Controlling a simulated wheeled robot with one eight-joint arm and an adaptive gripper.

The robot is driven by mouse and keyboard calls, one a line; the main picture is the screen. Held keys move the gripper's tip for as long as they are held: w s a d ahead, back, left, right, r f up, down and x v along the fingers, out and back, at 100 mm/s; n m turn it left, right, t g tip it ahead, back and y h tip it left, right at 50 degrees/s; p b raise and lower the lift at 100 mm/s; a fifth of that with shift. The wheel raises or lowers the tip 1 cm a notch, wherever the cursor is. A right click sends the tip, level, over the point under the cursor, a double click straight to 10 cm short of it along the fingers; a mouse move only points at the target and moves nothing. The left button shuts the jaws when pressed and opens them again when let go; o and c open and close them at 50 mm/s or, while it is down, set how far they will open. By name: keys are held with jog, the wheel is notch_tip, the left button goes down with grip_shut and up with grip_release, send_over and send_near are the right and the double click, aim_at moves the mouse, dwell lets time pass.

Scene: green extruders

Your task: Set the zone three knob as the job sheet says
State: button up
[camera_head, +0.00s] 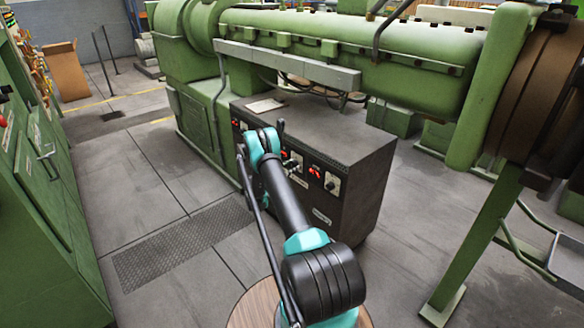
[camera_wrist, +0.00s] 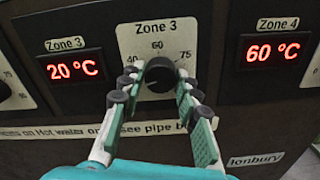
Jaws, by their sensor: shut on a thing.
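The zone three knob (camera_wrist: 160,72) is black and round, on a white dial plate marked "Zone 3" with 40, 60 and 75 around it. My gripper (camera_wrist: 158,88) has a finger on each side of the knob and is shut on it. I cannot make out where the knob points. The red Zone 3 display (camera_wrist: 73,68) left of it reads 20 °C. A pale sheet (camera_head: 264,105), perhaps the job sheet, lies on top of the dark control cabinet (camera_head: 345,135); its writing is too small to read.
The Zone 4 display (camera_wrist: 272,52) to the right reads 60 °C. Another knob (camera_wrist: 10,90) is cut off at the left edge. The green extruder barrel (camera_head: 350,55) runs behind the cabinet. Green cabinets (camera_head: 40,220) stand at left, with clear floor (camera_head: 150,180) between.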

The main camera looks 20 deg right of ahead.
jog(key=m, duration=0.4)
jog(key=shift+m, duration=0.3)
jog(key=m, duration=1)
jog(key=shift+a+m, duration=0.1)
jog(key=shift+m, duration=0.3)
jog(key=shift+r+m, duration=0.1)
jog(key=shift+m, duration=2.2)
jog(key=o, duration=1.2)
jog(key=shift+c, duration=0.2)
jog(key=shift+a, duration=0.1)
jog(key=v, duration=1.1)
jog(key=shift+s+a, duration=0.15)
jog(key=shift+a, duration=0.2)
